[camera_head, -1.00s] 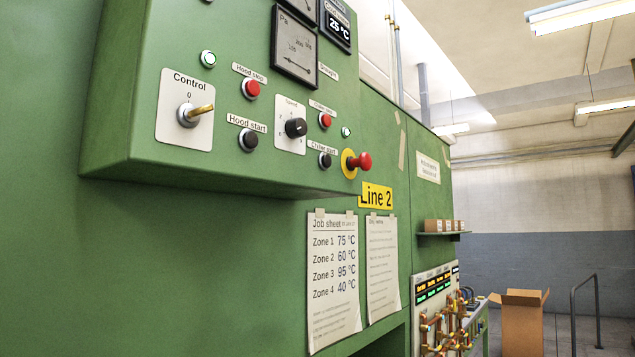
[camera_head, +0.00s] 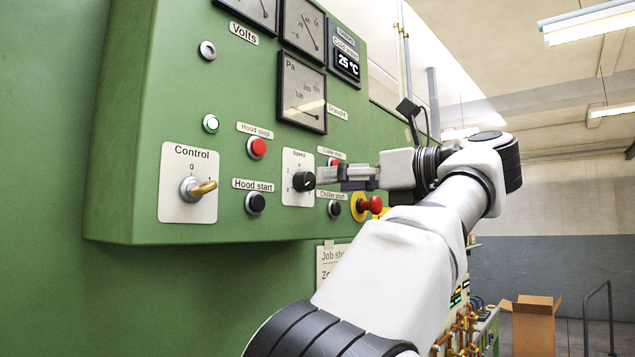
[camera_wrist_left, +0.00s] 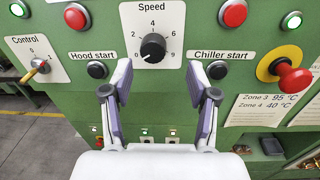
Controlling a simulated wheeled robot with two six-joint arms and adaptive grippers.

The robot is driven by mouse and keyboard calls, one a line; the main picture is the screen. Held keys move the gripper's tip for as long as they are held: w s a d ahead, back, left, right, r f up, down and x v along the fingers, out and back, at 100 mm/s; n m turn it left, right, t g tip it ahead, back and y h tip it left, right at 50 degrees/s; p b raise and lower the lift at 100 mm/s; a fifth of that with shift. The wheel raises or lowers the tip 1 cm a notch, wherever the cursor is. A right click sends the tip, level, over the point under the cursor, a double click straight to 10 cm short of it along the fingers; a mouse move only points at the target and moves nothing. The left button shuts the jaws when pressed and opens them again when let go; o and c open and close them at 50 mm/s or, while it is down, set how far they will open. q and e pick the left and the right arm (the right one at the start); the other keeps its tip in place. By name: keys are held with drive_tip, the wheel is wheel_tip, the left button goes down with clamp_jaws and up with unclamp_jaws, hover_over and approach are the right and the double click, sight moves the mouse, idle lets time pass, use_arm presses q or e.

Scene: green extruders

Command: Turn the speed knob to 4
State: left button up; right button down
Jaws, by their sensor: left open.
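The speed knob (camera_head: 303,181) is a round black knob on a white plate marked "Speed" on the green panel. In the left wrist view the knob (camera_wrist_left: 153,47) sits inside a numbered scale; a pale mark on it seems to point to the lower left, near the 0. My left gripper (camera_head: 322,175) reaches in from the right, its fingertips close to the knob. In the left wrist view the open fingers (camera_wrist_left: 158,72) stand on either side just below the knob, with nothing between them. I cannot tell whether they touch it. My right gripper is not in view.
The hood start button (camera_wrist_left: 97,70) and chiller start button (camera_wrist_left: 218,70) flank the fingers. A red mushroom button (camera_head: 374,205) sits close below my left wrist. The control switch (camera_head: 197,188) is at the left. Gauges (camera_head: 302,95) are above.

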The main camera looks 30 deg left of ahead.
sight(311, 180)
use_arm(q)
drive_tip(key=a, duration=0.1)
drive_tip(key=s+a, duration=0.1)
drive_tip(key=a, duration=0.2)
drive_tip(key=shift+s+a+r, duration=0.15)
drive_tip(key=shift+a+r, duration=0.1)
drive_tip(key=shift+a, duration=0.15)
drive_tip(key=shift+w, duration=0.25)
drive_tip(key=shift+w+d+f, duration=0.1)
drive_tip(key=shift+w, duration=0.1)
drive_tip(key=c, duration=0.9)
drive_tip(key=shift+s, duration=0.2)
clamp_jaws()
drive_tip(key=shift+w, duration=0.1)
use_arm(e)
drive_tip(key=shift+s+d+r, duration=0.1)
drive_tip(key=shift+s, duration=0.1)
